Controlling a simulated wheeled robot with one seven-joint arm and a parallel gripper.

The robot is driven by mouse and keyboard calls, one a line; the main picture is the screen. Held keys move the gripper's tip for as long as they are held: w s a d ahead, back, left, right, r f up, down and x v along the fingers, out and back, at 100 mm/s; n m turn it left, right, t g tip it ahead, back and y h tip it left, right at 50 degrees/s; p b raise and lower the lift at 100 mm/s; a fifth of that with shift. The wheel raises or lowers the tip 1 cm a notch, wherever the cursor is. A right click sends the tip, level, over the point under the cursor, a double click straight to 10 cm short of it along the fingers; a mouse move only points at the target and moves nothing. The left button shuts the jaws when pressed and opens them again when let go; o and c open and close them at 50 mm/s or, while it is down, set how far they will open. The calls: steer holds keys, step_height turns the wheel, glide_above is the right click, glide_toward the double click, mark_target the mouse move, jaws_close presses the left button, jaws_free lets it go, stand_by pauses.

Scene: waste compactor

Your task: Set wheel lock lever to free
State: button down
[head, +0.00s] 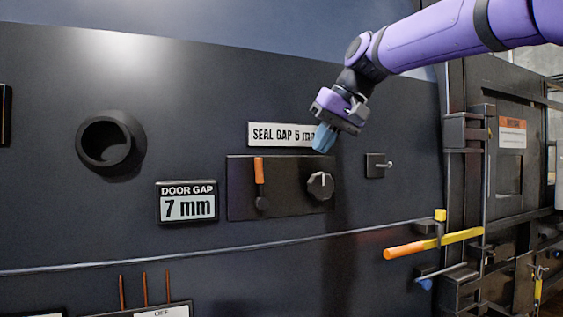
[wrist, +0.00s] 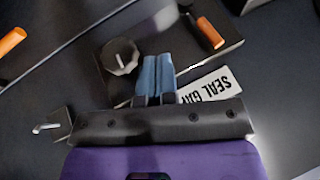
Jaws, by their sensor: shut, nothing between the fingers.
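No readable label marks the wheel lock lever, so I cannot tell which lever it is. An orange-handled lever (head: 259,170) stands upright on a dark panel (head: 290,202); it also shows in the wrist view (wrist: 209,33). A round knob (head: 320,185) with a white pointer sits right of it, also in the wrist view (wrist: 121,56). A small metal lever (head: 384,165) on a square plate is further right. A yellow bar with an orange grip (head: 430,243) juts out lower right. My gripper (head: 323,141) is shut and empty above the knob, its blue fingers (wrist: 157,76) together, in front of the wall.
The "SEAL GAP 5 mm" sign (head: 275,134) is partly behind my gripper. A "DOOR GAP 7 mm" display (head: 187,203) hangs left of the panel. A round dark port (head: 108,142) sticks out at left. A barred door frame (head: 480,170) stands at right.

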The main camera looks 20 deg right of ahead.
steer(key=w+r+y, duration=0.1)
steer(key=w+r, duration=0.2)
steer(key=r, duration=0.1)
glide_toward(260, 180)
steer(key=w+d+f, duration=0.3)
steer(key=a, duration=0.2)
steer(key=w+a, duration=0.1)
steer(key=shift+a+f, duration=0.2)
steer(key=shift+f, duration=0.2)
steer(key=shift+a, duration=0.25)
